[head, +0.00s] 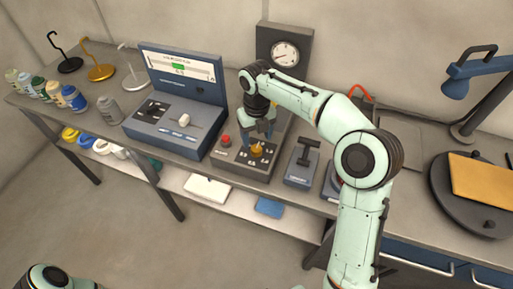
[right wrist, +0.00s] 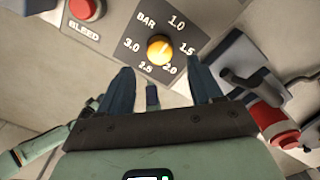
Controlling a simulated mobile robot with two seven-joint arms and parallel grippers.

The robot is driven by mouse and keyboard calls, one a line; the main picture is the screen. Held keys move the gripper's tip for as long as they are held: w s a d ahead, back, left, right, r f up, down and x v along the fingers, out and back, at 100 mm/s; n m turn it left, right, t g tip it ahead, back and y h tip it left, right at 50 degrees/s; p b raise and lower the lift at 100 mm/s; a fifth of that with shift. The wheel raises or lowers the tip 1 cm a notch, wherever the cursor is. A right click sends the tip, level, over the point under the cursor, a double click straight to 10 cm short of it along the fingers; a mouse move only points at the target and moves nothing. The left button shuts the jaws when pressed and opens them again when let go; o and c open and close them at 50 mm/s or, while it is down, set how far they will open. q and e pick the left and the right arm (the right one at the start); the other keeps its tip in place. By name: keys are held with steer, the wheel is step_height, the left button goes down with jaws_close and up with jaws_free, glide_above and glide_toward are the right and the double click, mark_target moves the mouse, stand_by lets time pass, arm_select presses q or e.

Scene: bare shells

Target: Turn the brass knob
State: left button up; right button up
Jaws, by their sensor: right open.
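The brass knob (head: 257,150) sits on a grey panel (head: 236,158) on the bench. In the right wrist view the round knob (right wrist: 160,49) is ringed by the marks 1.0, 1.5, 2.0, 2.5 and 3.0 with the word BAR. Its exact setting is hard to read. My right gripper (head: 261,138) is over the panel, pointing down at the knob. In the right wrist view my right gripper (right wrist: 163,74) is open, its two dark fingers apart, with the knob just beyond and between the tips. I cannot tell any contact. My left gripper is out of view.
A red BLEED button (right wrist: 85,8) is beside the knob. A grey lever unit (head: 301,163) stands close on the right, a blue-grey console (head: 178,112) on the left, and a dial gauge (head: 285,52) behind. A lamp (head: 470,85) stands far right.

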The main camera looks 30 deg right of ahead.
mark_target(256, 148)
step_height(256, 148, down, 5)
steer(key=shift+w+f+b, duration=0.1)
steer(key=shift+f+b, duration=0.1)
steer(key=shift+b, duration=0.15)
steer(key=c, duration=1.1)
